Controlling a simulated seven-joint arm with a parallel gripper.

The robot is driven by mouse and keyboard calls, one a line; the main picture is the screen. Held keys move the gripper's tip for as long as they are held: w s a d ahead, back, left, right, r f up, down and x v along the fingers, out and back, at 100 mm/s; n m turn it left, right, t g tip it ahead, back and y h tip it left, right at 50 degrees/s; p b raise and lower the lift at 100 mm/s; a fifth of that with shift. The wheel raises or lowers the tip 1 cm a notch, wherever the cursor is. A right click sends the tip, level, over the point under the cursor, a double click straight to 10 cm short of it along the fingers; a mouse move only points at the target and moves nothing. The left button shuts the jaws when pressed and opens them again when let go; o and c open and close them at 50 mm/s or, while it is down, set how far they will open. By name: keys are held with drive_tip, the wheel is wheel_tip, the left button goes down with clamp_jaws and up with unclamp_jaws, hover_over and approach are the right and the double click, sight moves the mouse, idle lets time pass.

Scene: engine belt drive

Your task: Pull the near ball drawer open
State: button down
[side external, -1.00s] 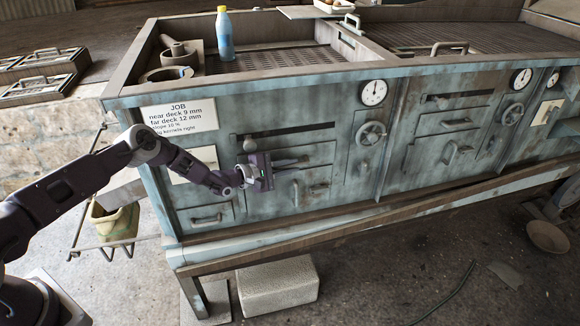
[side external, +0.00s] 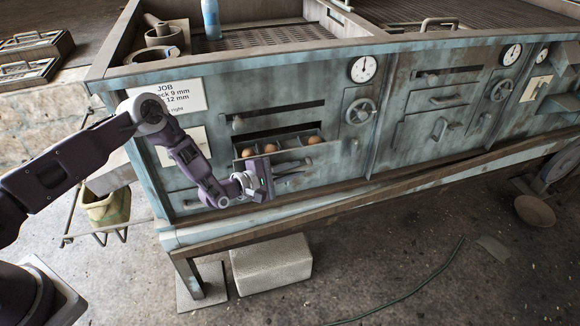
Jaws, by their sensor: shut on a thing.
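The near ball drawer (side external: 296,142) stands out from the machine's blue-grey front, partly open. Several brown balls (side external: 314,139) sit in its compartments. My gripper (side external: 276,180) is at the front of the drawer, shut on its handle (side external: 293,167). The gripper body hides the left part of the drawer front and part of the handle.
A dark slot (side external: 290,115) lies above the drawer, and a handwheel (side external: 361,112) and a dial (side external: 365,69) are to its right. A job sign (side external: 172,96) is at left. A pale block (side external: 271,263) lies on the floor below. The space in front of the drawer is clear.

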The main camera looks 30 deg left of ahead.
drive_tip(key=shift+r, duration=0.1)
drive_tip(key=c, duration=1.7)
unclamp_jaws()
drive_tip(key=v, duration=0.7)
